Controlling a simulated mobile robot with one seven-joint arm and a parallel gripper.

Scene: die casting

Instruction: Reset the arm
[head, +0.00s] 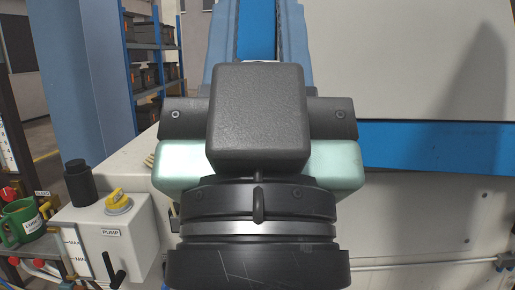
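My gripper (258,118) fills the middle of the head view, at the end of my dark arm. I see it from behind, as a dark block on a wider dark bar with pale green parts at both sides. Its fingertips are hidden behind its own body, so I cannot see whether it is open or shut or holds anything.
A white machine with a blue band (435,135) stands close behind and to the right. At left are a white pump unit (108,240) with a yellow knob (118,201), a green mug (22,222) and a blue shelf rack (150,48) with dark bins.

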